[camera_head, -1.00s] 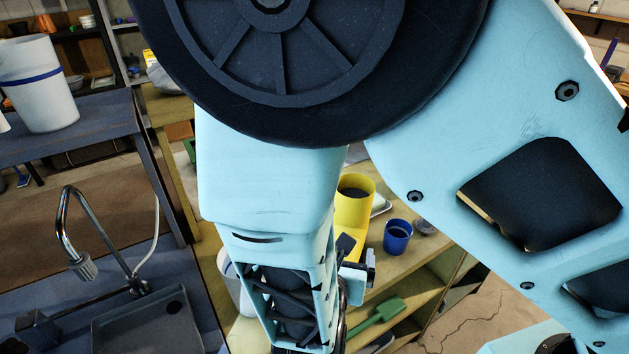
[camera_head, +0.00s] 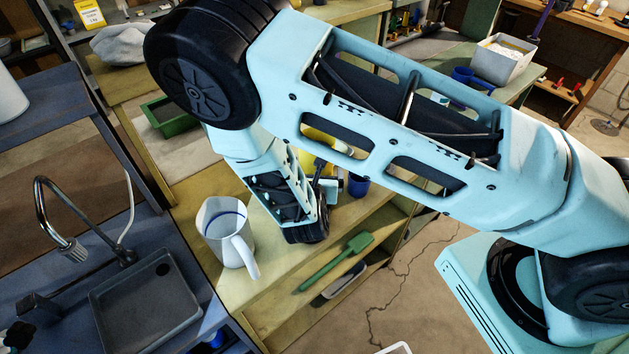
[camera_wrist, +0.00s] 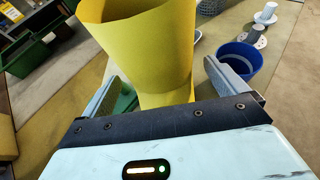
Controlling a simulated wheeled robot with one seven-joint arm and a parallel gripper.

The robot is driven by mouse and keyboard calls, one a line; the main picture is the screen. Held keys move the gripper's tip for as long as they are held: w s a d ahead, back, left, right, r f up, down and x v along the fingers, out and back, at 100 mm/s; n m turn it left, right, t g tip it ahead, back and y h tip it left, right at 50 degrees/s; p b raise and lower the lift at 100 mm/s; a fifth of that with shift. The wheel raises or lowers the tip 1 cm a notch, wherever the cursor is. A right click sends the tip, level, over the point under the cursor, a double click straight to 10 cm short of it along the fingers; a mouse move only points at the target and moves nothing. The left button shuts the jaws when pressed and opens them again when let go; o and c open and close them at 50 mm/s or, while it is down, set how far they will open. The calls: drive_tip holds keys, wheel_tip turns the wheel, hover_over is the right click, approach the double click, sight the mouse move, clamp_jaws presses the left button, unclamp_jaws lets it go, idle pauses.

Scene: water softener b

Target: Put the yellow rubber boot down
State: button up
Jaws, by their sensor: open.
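The yellow rubber boot (camera_wrist: 150,50) stands in the middle of the wrist view, its wide shaft opening toward the camera. My gripper (camera_wrist: 166,88) is open, with one finger on each side of the boot and a visible gap between the boot and the right finger. In the head view the boot (camera_head: 318,140) is mostly hidden behind my arm, and only yellow patches show beside my gripper (camera_head: 330,188). It is by the wooden bench top (camera_head: 270,255). The boot's foot and its contact with the bench are hidden.
A blue cup (camera_head: 358,186) is close to the right of my gripper; it also shows in the wrist view (camera_wrist: 240,62). A white jug (camera_head: 226,235) stands left of my wrist. A sink (camera_head: 145,298) is at lower left.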

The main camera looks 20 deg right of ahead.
drive_tip(key=shift+w+d+f, duration=0.25)
drive_tip(key=shift+w+f, duration=0.05)
drive_tip(key=shift+w, duration=0.3)
drive_tip(key=c, duration=1.1)
drive_tip(key=shift+o, duration=0.2)
drive_tip(key=shift+r, duration=0.1)
drive_tip(key=shift+r, duration=0.1)
